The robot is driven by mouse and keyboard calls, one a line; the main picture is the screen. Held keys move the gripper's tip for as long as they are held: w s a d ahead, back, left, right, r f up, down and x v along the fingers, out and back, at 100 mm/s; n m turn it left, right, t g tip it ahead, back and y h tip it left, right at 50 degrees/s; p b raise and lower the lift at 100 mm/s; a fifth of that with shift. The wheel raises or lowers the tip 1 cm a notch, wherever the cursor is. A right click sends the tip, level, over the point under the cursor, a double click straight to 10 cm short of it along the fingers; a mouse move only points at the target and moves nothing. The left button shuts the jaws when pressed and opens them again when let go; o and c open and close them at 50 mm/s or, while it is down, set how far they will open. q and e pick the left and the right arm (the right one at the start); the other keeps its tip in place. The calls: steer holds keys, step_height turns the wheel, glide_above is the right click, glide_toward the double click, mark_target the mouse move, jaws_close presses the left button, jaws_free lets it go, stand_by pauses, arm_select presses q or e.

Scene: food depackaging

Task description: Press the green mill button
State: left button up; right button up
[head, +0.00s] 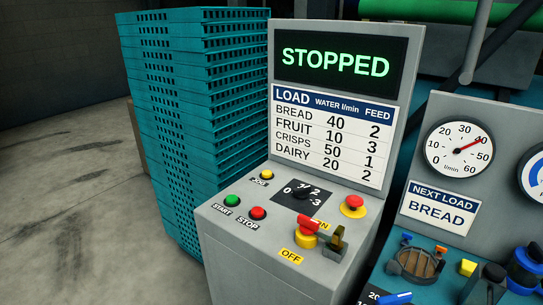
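The green button (232,200) sits at the left of the sloped top of a grey control console (240,245), above a label that reads START. Nothing covers it. A red STOP button (258,213) is just to its right and a yellow JOG button (266,174) is up and to the right. The console's screen (340,65) reads STOPPED in green letters. Neither of my grippers shows in the head view.
A rotary selector (301,192), a red emergency button (352,202) and a red-and-yellow ON/OFF switch (307,230) share the console. Tall stacked teal crates (200,110) stand behind left. A gauge panel (440,200) is at right. The floor (70,220) at left is clear.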

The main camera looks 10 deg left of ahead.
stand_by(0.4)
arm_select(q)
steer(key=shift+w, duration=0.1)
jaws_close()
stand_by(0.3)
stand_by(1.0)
